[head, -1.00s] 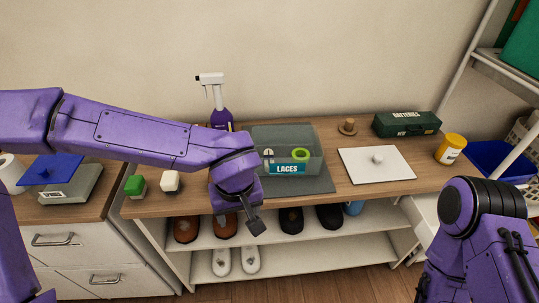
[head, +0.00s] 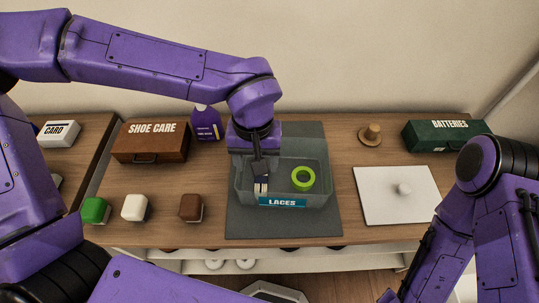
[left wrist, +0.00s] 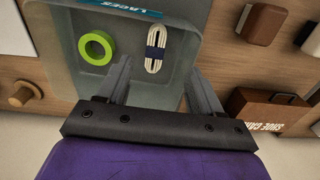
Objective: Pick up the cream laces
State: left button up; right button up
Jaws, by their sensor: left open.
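The cream laces (left wrist: 158,48), a bundle with a dark blue band, lie in the grey bin labelled LACES (left wrist: 185,25). In the head view the laces (head: 261,187) show just below my left gripper (head: 260,170), which hides part of them. My left gripper is open and points down over the left part of the bin (head: 320,190). In the left wrist view the laces show between and beyond the fingers of the left gripper (left wrist: 157,75), with nothing held. My right arm is at the right of the head view, its gripper out of frame.
A green tape ring (head: 303,178) lies in the bin, right of the laces. The bin stands on a dark mat (head: 285,228). Around it are a brown brush block (head: 191,207), a SHOE CARE box (head: 152,142), a white board (head: 390,210) and a BATTERIES box (head: 440,135).

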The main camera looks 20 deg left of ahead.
aim_at(261, 185)
pick_arm(q)
jog(key=shift+w+f, duration=0.45)
jog(key=shift+f, duration=0.35)
jog(key=f, duration=0.1)
jog(key=s+f, duration=0.1)
jog(key=f, duration=0.1)
jog(key=shift+s+f, duration=0.1)
jog(key=shift+s, duration=0.2)
jog(key=f, duration=0.1)
jog(key=w+f, duration=0.1)
jog(key=f, duration=0.2)
jog(key=shift+w+d+f, duration=0.2)
jog(key=shift+w+f, duration=0.05)
jog(key=shift+f, duration=0.1)
jog(key=shift+s+f, duration=0.1)
jog(key=shift+f, duration=0.25)
jog(key=c, duration=1.1)
